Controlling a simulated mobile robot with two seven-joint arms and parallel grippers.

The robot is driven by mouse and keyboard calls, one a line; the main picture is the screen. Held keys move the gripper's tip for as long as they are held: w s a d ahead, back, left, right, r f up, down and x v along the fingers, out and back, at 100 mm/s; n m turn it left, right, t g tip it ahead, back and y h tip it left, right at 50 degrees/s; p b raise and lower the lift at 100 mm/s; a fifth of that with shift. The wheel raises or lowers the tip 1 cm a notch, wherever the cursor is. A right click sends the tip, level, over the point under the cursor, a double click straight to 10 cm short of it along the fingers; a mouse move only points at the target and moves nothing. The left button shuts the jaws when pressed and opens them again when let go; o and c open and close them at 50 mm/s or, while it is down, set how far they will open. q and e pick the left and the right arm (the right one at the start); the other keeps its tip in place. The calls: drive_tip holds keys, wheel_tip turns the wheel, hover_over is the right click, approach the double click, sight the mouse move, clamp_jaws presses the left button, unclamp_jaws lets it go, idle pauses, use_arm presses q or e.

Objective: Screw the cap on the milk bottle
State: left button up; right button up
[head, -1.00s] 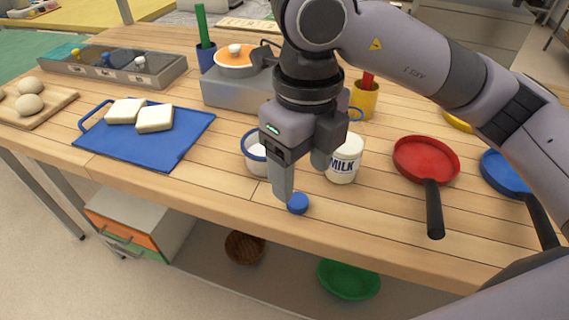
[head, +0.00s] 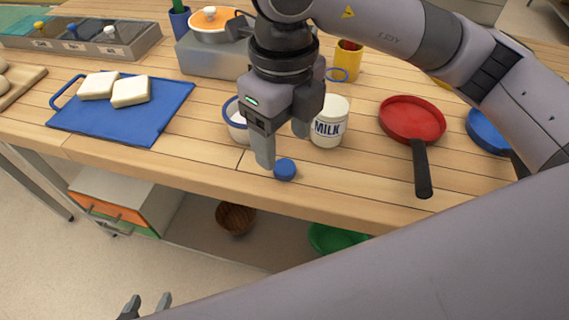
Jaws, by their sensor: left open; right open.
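The blue cap (head: 285,169) lies on the wooden table near its front edge. The white milk bottle (head: 329,128), labelled MILK, stands upright behind and to the right of the cap, with no cap on it. My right gripper (head: 282,147) points down, open and empty. Its nearer finger is just left of the cap, and its other finger is farther back, close to the bottle's left side. I cannot tell whether either finger touches anything. My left gripper (head: 146,305) shows only its open fingertips at the bottom edge, well below and left of the cap.
A blue-rimmed white mug (head: 236,125) stands close behind the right gripper, partly hidden. A red pan (head: 412,118) lies to the right. A blue board (head: 170,113) with bread lies left.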

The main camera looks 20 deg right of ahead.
sight(284, 166)
wheel_tip(284, 166, down, 5)
drive_tip(key=shift+w+f, duration=0.1)
idle(0.3)
drive_tip(key=c, duration=1.1)
